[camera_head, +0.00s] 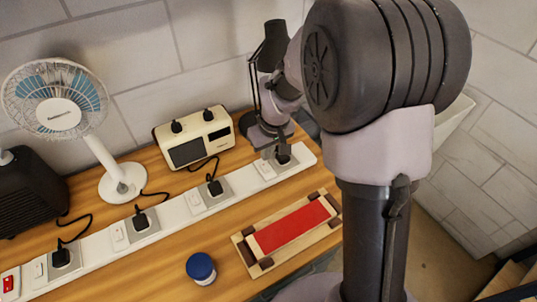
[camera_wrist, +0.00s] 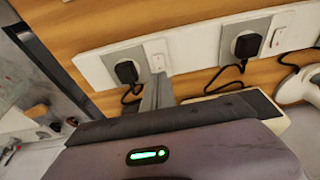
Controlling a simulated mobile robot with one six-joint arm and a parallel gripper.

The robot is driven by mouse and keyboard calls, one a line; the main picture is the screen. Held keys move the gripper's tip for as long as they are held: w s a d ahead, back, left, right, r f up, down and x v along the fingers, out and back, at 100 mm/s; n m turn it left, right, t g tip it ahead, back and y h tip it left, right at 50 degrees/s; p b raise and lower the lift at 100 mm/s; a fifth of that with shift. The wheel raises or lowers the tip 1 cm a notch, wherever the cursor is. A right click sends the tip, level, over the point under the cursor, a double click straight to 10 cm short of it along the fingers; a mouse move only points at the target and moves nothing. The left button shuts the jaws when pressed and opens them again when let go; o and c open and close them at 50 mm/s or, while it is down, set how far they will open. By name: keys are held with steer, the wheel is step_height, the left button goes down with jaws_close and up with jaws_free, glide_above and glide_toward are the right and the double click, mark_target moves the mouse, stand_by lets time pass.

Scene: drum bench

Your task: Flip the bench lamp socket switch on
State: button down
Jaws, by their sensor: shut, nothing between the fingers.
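The white socket strip (camera_head: 240,187) runs along the bench, with several black plugs and small white rocker switches. The black bench lamp (camera_head: 270,50) stands at the back, partly hidden behind my arm. At the strip's right end is a black plug (camera_head: 283,155) with a white switch (camera_head: 265,169) beside it. The wrist view shows this plug (camera_wrist: 127,72) and its switch (camera_wrist: 157,56). My gripper (camera_head: 268,152) is shut and empty just above that switch; its grey fingers (camera_wrist: 158,92) point at it. I cannot tell whether they touch, nor the switch's position.
A cream radio (camera_head: 195,137) stands behind the strip, left of my gripper. A white fan (camera_head: 120,182) and a dark box (camera_head: 30,190) stand farther left. In front lie a wooden tray with a red pad (camera_head: 292,226) and a blue-lidded jar (camera_head: 201,268). Black cords cross behind the strip.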

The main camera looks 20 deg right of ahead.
steer(key=s+p+v, duration=0.2)
steer(key=v, duration=0.7)
steer(key=shift+s+d, duration=0.15)
steer(key=shift+d, duration=0.15)
steer(key=s+a+r+m+t+b, duration=0.1)
steer(key=s+a+r+m+b, duration=0.1)
steer(key=s, duration=0.8)
steer(key=s+a+r+m+t+y+b, duration=0.1)
steer(key=s+m+b, duration=0.4)
steer(key=s, duration=0.5)
steer(key=shift+a+r+t, duration=0.5)
steer(key=shift+a+r, duration=0.2)
steer(key=shift+a, duration=0.2)
